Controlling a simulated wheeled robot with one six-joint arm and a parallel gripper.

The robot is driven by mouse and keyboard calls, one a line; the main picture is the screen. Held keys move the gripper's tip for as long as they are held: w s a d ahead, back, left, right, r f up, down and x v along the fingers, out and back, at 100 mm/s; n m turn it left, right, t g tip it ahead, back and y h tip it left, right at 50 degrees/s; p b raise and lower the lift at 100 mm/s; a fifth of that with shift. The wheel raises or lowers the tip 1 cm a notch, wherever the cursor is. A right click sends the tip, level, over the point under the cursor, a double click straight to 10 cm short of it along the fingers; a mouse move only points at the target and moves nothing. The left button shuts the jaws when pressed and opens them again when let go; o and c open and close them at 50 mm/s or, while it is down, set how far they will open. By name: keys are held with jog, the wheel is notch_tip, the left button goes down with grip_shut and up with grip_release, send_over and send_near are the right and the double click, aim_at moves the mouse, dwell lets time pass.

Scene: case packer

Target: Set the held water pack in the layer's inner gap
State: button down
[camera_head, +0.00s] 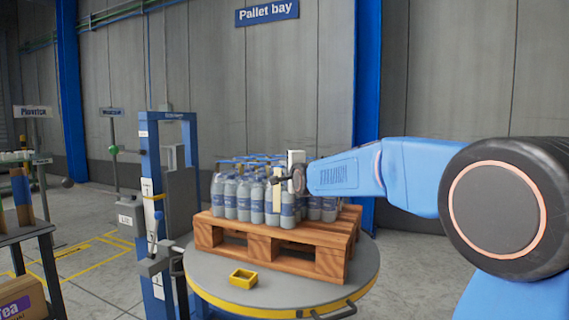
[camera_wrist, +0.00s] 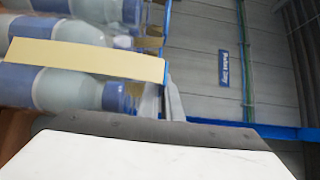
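Grey-white water bottles with blue caps and labels stand in packs (camera_head: 243,198) on a wooden pallet (camera_head: 262,238). My gripper (camera_head: 279,188) is at the front of this layer in the head view, with a cream finger pointing down against the bottles. It appears shut on a water pack (camera_head: 272,209). In the wrist view the cream finger (camera_wrist: 85,60) lies across the bottles (camera_wrist: 65,90). The far finger is hidden. The bottles stand close together, so I cannot tell the held pack's edges or whether it touches the pallet. The inner gap is hidden behind the bottles and gripper.
The pallet sits on a round grey turntable (camera_head: 210,271) with a yellow rim. A blue post frame (camera_head: 150,220) stands close on the left. A table with a box (camera_head: 22,300) is at far left.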

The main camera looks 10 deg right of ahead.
jog(key=c, duration=2)
grip_release()
jog(key=shift+w, duration=0.1)
jog(key=s, duration=0.8)
jog(key=s+d, duration=0.1)
jog(key=s, duration=0.3)
jog(key=shift+s, duration=0.15)
jog(key=s+d+f+n+g, duration=0.2)
jog(key=s+f+n+g, duration=0.2)
jog(key=s+f, duration=0.7)
jog(key=s+d+f+n+g, duration=0.2)
jog(key=s+f+n+g, duration=0.2)
jog(key=s, duration=1.4)
jog(key=s+d+f+n+g+h, duration=0.1)
jog(key=s+d+f+n+g, duration=0.1)
jog(key=s+f+n+g, duration=0.3)
jog(key=shift+s+f+n, duration=0.7)
jog(key=shift+s+f, duration=1.05)
jog(key=shift+f, duration=0.35)
jog(key=shift+s+f+n, duration=0.7)
jog(key=shift+s+f, duration=1.1)
jog(key=shift+f, duration=0.3)
jog(key=shift+s+f+n, duration=0.7)
jog(key=shift+s+f, duration=1.05)
jog(key=shift+f, duration=0.35)
